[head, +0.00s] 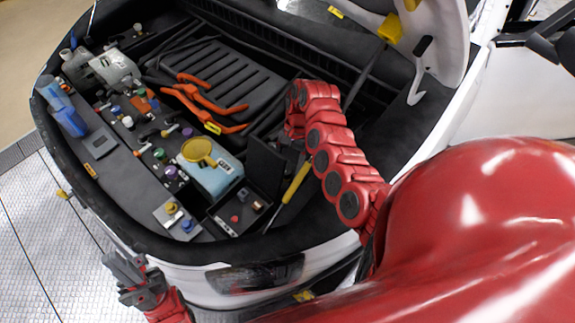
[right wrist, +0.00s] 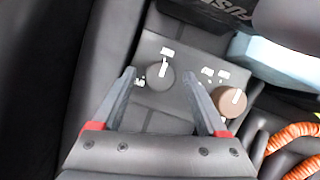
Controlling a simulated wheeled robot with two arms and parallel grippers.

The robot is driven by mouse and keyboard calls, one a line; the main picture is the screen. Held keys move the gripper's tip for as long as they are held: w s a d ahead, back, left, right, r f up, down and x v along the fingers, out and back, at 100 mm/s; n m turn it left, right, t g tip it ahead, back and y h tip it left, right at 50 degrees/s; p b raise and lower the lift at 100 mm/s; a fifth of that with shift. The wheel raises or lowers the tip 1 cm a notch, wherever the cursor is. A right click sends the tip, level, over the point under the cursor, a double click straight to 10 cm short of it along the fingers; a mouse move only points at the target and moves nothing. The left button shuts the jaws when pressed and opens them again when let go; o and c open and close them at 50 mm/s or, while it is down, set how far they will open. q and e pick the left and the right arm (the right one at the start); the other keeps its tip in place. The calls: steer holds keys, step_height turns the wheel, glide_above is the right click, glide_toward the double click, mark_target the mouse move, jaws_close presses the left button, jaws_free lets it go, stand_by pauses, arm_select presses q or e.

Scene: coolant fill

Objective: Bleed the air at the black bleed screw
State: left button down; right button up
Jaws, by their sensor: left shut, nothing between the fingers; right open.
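The black bleed screw (right wrist: 161,82) shows in the right wrist view as a dark round knob with a white pointer line, on a grey plate (right wrist: 158,113) with small white labels. My right gripper (right wrist: 158,73) is open, with its two fingertips on either side of this knob. I cannot tell whether either finger touches it. A brown knob (right wrist: 230,102) with a white line sits just outside the right-hand finger. In the head view I cannot make out the black screw. My left gripper (head: 137,278) is shut and empty in front of the bumper.
A light blue tank (head: 212,180) with a yellow cap (head: 200,152) stands in the engine bay. Beside it are a small box with a raised black lid (head: 266,160) and a yellow-handled tool (head: 297,182). Orange cables (head: 205,105) lie behind. The floor at left is clear.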

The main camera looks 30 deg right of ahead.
jaws_close()
stand_by(0.3)
steer(key=n+g, duration=0.1)
steer(key=n, duration=0.2)
steer(key=shift+w+a+n+h+b, duration=0.1)
steer(key=shift+w+n+h+b, duration=0.05)
steer(key=shift+n+h+b, duration=0.2)
steer(key=n+h, duration=0.1)
steer(key=n, duration=0.1)
steer(key=shift+a+n+g, duration=0.1)
steer(key=shift+n+g, duration=0.25)
steer(key=shift+g, duration=0.05)
steer(key=shift+a+r+n+h, duration=0.15)
steer(key=shift+n+h, duration=0.4)
steer(key=shift+n, duration=0.65)
steer(key=shift+n+h+p, duration=0.6)
steer(key=shift+n+p, duration=0.3)
steer(key=shift+n, duration=0.8)
